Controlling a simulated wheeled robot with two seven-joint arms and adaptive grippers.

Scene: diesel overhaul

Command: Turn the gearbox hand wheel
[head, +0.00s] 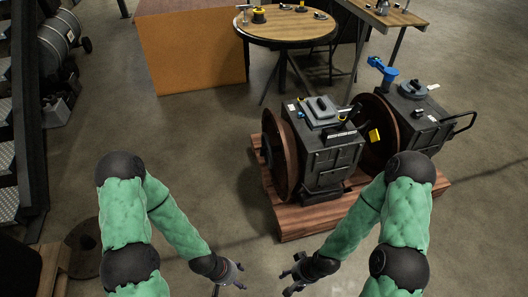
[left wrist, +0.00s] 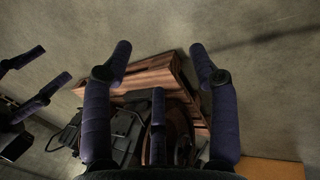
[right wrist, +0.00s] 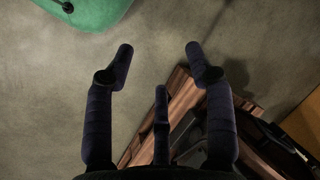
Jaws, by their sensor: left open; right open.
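Two dark grey gearbox units stand on a wooden base, the near one (head: 335,152) and the far one (head: 418,122). Each has a large rust-brown wheel on its left side, the near wheel (head: 277,155) and the far wheel (head: 378,150). I cannot tell which wheel the task means. My left gripper (head: 232,283) is open and empty, in front of and left of the base. My right gripper (head: 294,280) is open and empty in front of the base. Neither touches a wheel. The left wrist view shows a brown wheel (left wrist: 180,125) partly behind my fingers.
The wooden base (head: 300,222) also shows in the right wrist view (right wrist: 182,82). A round table (head: 285,24) with small parts and an orange-sided box (head: 195,50) stand behind. The floor between is clear.

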